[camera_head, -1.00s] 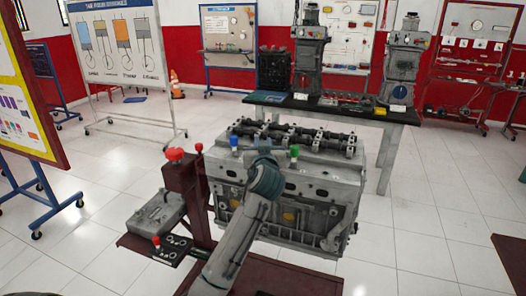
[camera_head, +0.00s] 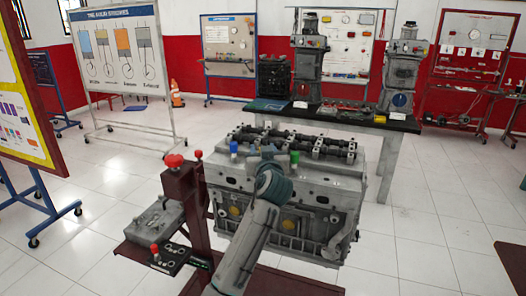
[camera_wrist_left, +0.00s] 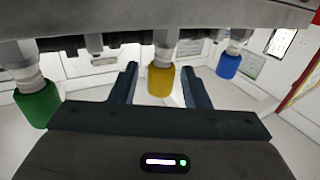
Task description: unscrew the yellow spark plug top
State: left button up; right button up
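The yellow spark plug top (camera_wrist_left: 161,79) hangs in the middle of the left wrist view, between the two fingers of my left gripper (camera_wrist_left: 160,68). The fingers are apart, with gaps visible on both sides of it. The green top (camera_wrist_left: 38,104) is to its left and the blue top (camera_wrist_left: 229,65) to its right. In the head view the blue top (camera_head: 234,147) and green top (camera_head: 295,157) stand on the engine block (camera_head: 325,178). My left gripper (camera_head: 267,151) is between them, and the yellow top is hidden there. My right gripper is not in view.
The engine block sits on a dark red stand with a red-knobbed post (camera_head: 183,195) and a grey box (camera_head: 153,222) at its left. A workbench (camera_head: 350,115) with machines stands behind. A display board (camera_head: 25,110) is at far left. The tiled floor is largely clear.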

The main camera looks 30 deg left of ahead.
pick_arm(q)
jog(key=b+v, duration=0.3)
jog(key=v, duration=0.7)
jog(key=shift+s+d, duration=0.25)
